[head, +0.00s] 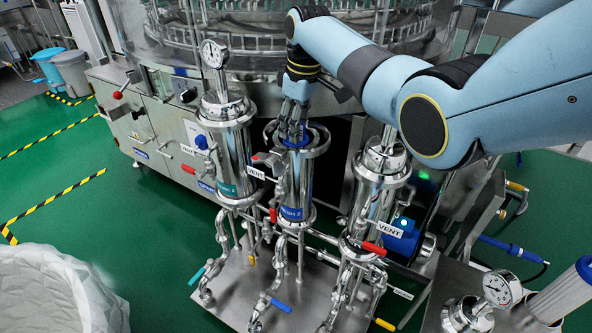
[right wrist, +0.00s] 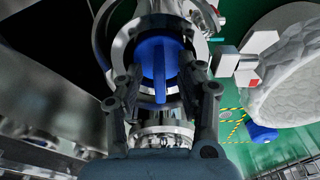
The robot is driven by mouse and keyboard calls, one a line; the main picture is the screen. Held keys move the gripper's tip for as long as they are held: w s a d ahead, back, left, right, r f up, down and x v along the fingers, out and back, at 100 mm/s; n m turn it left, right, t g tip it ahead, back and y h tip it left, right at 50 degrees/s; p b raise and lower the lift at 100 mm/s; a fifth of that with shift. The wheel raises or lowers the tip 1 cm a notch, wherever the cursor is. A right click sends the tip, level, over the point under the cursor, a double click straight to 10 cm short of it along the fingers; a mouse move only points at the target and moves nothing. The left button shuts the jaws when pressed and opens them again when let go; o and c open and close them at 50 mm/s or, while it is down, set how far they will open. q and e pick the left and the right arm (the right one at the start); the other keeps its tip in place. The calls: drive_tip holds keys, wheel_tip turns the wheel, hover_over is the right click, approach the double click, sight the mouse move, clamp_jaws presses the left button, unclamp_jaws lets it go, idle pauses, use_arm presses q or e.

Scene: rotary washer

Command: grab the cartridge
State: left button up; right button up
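The cartridge shows as a blue round top with a raised fin in the mouth of the middle steel housing (head: 298,185); its blue top (head: 319,135) is partly behind my fingers in the head view. In the right wrist view the blue top (right wrist: 147,57) and its fin sit inside the metal ring, between my fingers. The rest of the cartridge is hidden in the housing. My right gripper (head: 292,137) points down at the top; in the right wrist view its fingers (right wrist: 162,80) stand apart on either side of the fin. My left gripper is not in view.
Similar steel housings stand left (head: 228,145) and right (head: 380,185) of the middle one, with gauges, valves and pipes close by. A large glazed machine (head: 160,110) is behind. A white-lined bin (head: 45,290) stands at lower left on open green floor.

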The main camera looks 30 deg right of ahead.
clamp_jaws()
idle(0.5)
